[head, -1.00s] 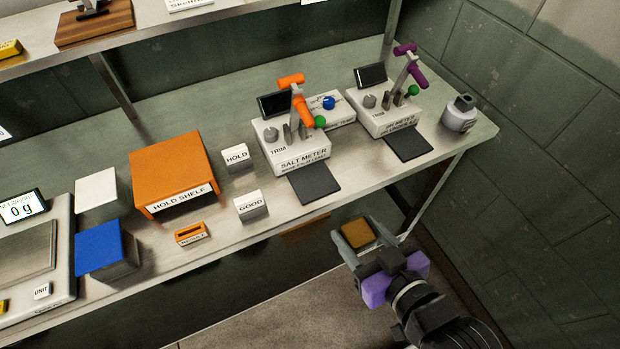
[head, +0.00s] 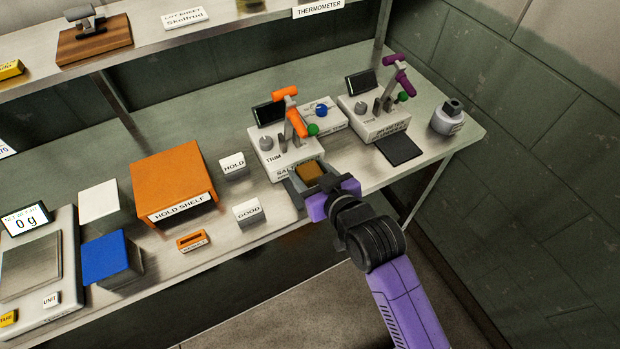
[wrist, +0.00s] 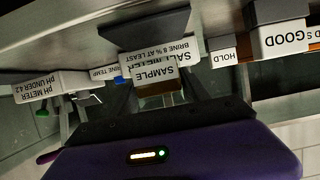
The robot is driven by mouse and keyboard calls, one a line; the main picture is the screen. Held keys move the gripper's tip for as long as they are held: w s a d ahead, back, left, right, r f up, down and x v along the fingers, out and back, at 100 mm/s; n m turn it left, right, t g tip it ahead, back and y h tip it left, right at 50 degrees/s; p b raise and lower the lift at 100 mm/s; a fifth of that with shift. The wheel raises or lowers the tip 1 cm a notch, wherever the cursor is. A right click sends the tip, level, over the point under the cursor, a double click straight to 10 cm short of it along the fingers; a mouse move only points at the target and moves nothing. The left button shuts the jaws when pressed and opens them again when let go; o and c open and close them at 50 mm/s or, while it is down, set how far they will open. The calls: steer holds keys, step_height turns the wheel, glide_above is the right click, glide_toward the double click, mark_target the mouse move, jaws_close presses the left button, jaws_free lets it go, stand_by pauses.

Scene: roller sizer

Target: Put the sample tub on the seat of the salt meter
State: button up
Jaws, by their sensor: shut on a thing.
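The sample tub (head: 311,171) is small, with a brown-gold top. In the wrist view the tub (wrist: 150,74) shows a white SAMPLE label, upside down. My gripper (head: 307,179) is shut on the tub, one finger on each side, at the front of the salt meter (head: 267,152). The salt meter is a white box with an orange T-handled lever, a grey knob and a dark screen.
The pH meter (head: 372,122), with a purple lever and its own dark pad (head: 399,149), stands to the right. A grey bottle (head: 448,118) is near the bench's right end. HOLD (head: 233,165) and GOOD (head: 247,211) blocks and the orange hold shelf (head: 172,175) are left.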

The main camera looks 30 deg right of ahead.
mark_target(310, 182)
steer(key=shift+f, duration=1.65)
steer(key=shift+f, duration=0.1)
steer(key=o, duration=1.5)
steer(key=shift+s, duration=0.1)
steer(key=b+v, duration=0.1)
steer(key=v, duration=1.1)
